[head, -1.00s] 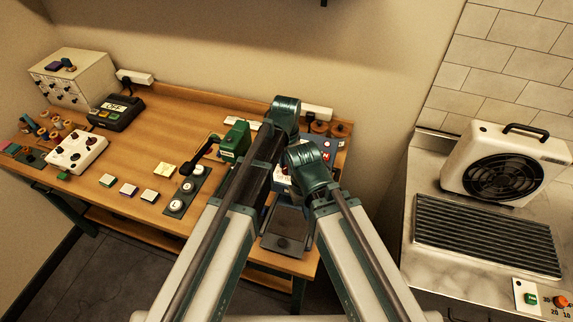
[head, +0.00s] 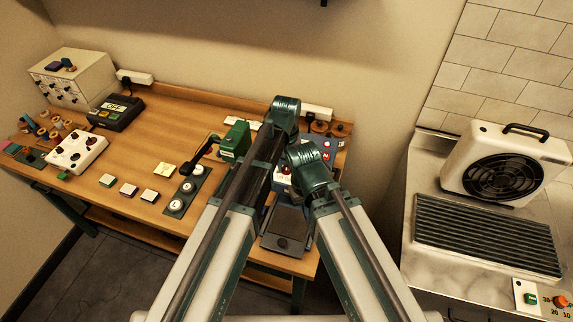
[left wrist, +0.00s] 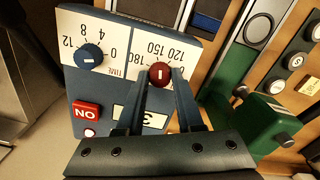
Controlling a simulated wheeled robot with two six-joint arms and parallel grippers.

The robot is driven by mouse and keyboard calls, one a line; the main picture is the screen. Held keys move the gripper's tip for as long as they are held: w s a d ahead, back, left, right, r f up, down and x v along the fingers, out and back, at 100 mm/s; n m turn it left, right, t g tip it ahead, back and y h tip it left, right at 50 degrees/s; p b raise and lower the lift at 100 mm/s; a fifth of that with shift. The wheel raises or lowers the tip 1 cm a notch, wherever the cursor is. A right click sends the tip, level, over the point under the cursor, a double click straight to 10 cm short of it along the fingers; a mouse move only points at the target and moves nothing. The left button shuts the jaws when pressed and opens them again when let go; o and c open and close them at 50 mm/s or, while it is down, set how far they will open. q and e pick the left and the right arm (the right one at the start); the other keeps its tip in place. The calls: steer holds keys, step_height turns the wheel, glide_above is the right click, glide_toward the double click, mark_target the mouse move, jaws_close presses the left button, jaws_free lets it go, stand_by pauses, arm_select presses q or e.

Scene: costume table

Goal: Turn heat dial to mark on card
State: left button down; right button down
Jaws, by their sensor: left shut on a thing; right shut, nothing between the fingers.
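The heat dial is a red knob (left wrist: 159,72) on a blue-and-white machine, with 120, 150 and 180 printed around it upside down in the left wrist view. A short white line shows on the knob. My left gripper (left wrist: 160,84) is shut on this knob, one finger on each side. The machine (head: 326,146) shows only in part in the head view, behind my arms. My right gripper is hidden behind my arm. A yellow card (head: 163,169) lies on the wooden table; its writing is too small to read.
A blue time dial (left wrist: 88,57), a red ON button (left wrist: 86,110) and a white plate marked 3 (left wrist: 134,118) are beside the knob. A green device (head: 235,140) stands left of my arms. The table's (head: 160,125) middle is clear. A fan heater (head: 500,165) stands at right.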

mark_target(287, 168)
arm_select(q)
steer(key=shift+n, duration=1)
steer(key=c, duration=0.6)
jaws_free()
steer(key=shift+o, duration=0.2)
steer(key=shift+r, duration=0.1)
step_height(287, 168, up, 14)
steer(key=p, duration=1.4)
steer(key=shift+f, duration=0.2)
